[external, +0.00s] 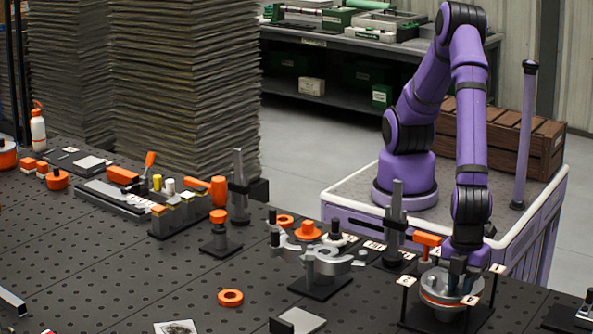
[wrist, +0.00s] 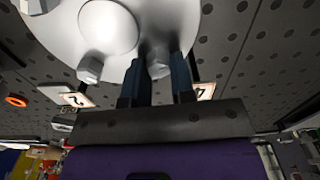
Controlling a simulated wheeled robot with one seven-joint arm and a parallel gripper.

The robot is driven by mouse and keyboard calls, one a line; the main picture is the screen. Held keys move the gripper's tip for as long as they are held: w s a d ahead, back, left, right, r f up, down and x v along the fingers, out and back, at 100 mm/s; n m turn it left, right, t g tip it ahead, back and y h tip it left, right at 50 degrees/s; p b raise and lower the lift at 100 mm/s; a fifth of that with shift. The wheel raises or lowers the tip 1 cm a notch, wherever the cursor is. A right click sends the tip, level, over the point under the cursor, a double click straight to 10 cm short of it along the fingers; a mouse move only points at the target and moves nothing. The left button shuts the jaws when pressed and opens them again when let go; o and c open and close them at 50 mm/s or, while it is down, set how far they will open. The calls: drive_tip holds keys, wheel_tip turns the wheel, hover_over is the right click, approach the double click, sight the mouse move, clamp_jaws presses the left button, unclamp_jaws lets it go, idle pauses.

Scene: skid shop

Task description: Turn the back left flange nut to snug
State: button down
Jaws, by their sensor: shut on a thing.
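The pale round flange (wrist: 150,15) fills the top of the wrist view, with a raised centre (wrist: 107,28). In the external view the flange (external: 437,297) sits on a dark stand at the lower right, with an orange ring around it. My gripper (wrist: 158,70) has its two dark fingers on either side of a grey hex nut (wrist: 158,62) near the flange edge and is shut on it. The nut is partly hidden by the fingers, and the views do not show clearly which position it is. Another hex nut (wrist: 90,68) stands free to the left.
Small numbered tags (wrist: 76,99) stand around the flange on posts, one close to my right finger. An orange-topped tool (external: 427,240) stands behind the flange. A grey clamp fixture (external: 318,258) is to its left.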

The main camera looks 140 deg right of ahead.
drive_tip(key=shift+r+m, duration=0.1)
drive_tip(key=shift+m, duration=0.4)
drive_tip(key=c, duration=1)
unclamp_jaws()
drive_tip(key=shift+o, duration=0.2)
